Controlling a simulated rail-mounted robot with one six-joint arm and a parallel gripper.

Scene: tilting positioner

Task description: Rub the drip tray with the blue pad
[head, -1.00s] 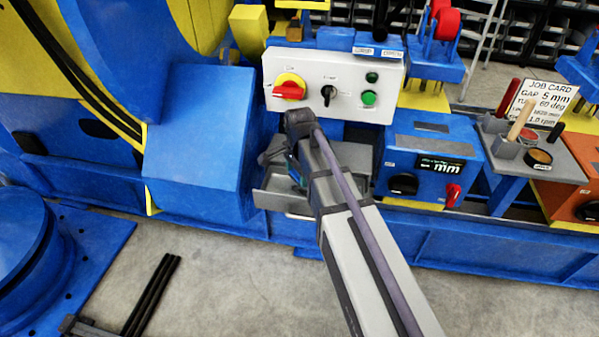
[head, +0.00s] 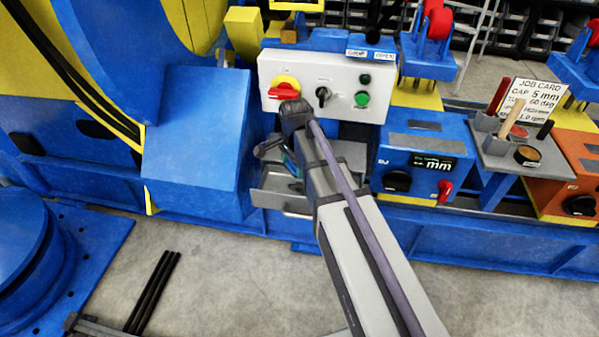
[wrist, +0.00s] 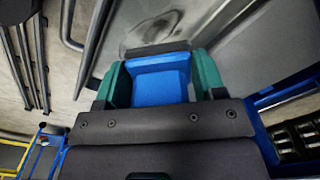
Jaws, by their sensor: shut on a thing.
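The grey metal drip tray (head: 271,198) is below the white control panel in the head view, partly hidden by my arm. In the wrist view its grey surface (wrist: 222,32) fills the upper middle, with a dark smudged patch (wrist: 150,28) just beyond the pad. My gripper (wrist: 156,75) has its teal fingers shut on the blue pad (wrist: 158,82), one on each side. The pad's dark far edge lies at or close above the tray surface; I cannot tell if it touches. In the head view my gripper (head: 291,168) is over the tray, largely hidden by my arm.
The control panel (head: 325,88) with its red and yellow switch stands right behind my arm. A large blue housing (head: 197,140) is left of the tray. A blue box with a display (head: 425,160) and a small tool table (head: 515,150) are to the right.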

